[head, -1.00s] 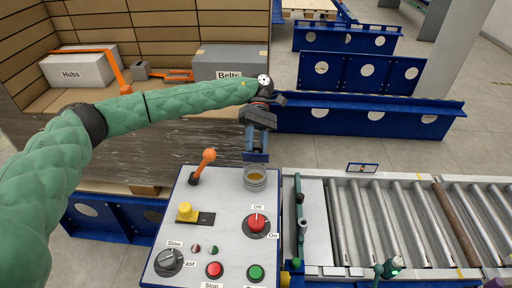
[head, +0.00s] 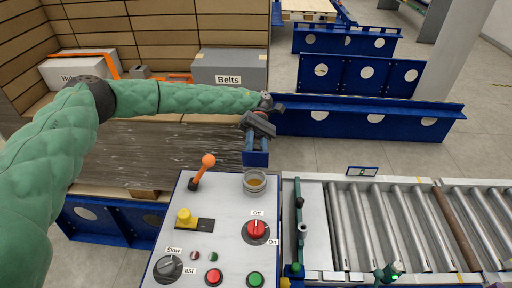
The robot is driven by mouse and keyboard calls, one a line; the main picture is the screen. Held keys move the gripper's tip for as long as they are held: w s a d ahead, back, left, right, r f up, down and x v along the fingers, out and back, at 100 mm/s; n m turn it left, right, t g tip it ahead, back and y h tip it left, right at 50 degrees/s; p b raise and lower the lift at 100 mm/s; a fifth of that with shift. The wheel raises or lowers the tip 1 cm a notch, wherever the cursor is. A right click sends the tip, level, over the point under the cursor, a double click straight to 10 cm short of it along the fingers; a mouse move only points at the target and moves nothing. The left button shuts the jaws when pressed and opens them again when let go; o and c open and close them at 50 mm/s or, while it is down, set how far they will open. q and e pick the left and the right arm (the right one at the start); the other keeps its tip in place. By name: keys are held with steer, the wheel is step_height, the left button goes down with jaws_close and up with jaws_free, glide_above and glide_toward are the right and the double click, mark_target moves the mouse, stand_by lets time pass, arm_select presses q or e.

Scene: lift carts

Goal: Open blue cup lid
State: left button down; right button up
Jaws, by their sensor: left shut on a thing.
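A small round cup (head: 254,184) with a clear rim and amber inside stands on the grey control panel (head: 222,205), near its far right corner. Its top looks open. My left gripper (head: 256,148) points down just behind and above the cup. It is shut on a flat blue piece (head: 256,159), which looks like the blue lid. The piece seems apart from the cup rim, though the gap is hard to judge.
The panel has an orange-knobbed lever (head: 208,161), a yellow switch (head: 185,216) and a red knob (head: 257,228). A roller conveyor (head: 385,225) lies to the right. A crate with boxes, including a grey Belts box (head: 230,66), stands behind.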

arm_select(q)
steer(key=shift+r, duration=0.1)
steer(key=c, duration=1.2)
jaws_free()
steer(key=shift+o, duration=0.9)
arm_select(e)
steer(key=shift+d, duration=0.25)
steer(key=shift+f, duration=0.1)
arm_select(q)
steer(key=shift+r, duration=0.35)
step_height(320, 180, up, 3)
steer(key=shift+w+r+b, duration=0.1)
steer(key=shift+b, duration=0.6)
steer(key=s+d+r+b, duration=0.3)
steer(key=s+d+r, duration=0.2)
steer(key=d, duration=0.5)
step_height(320, 180, up, 2)
steer(key=shift+s+d, duration=0.2)
steer(key=shift+s, duration=0.05)
arm_select(e)
steer(key=w+a+f+t+y, duration=0.1)
steer(key=w+a+f, duration=0.1)
steer(key=a+f, duration=0.4)
steer(key=shift+a+y, duration=0.2)
steer(key=shift+y, duration=0.2)
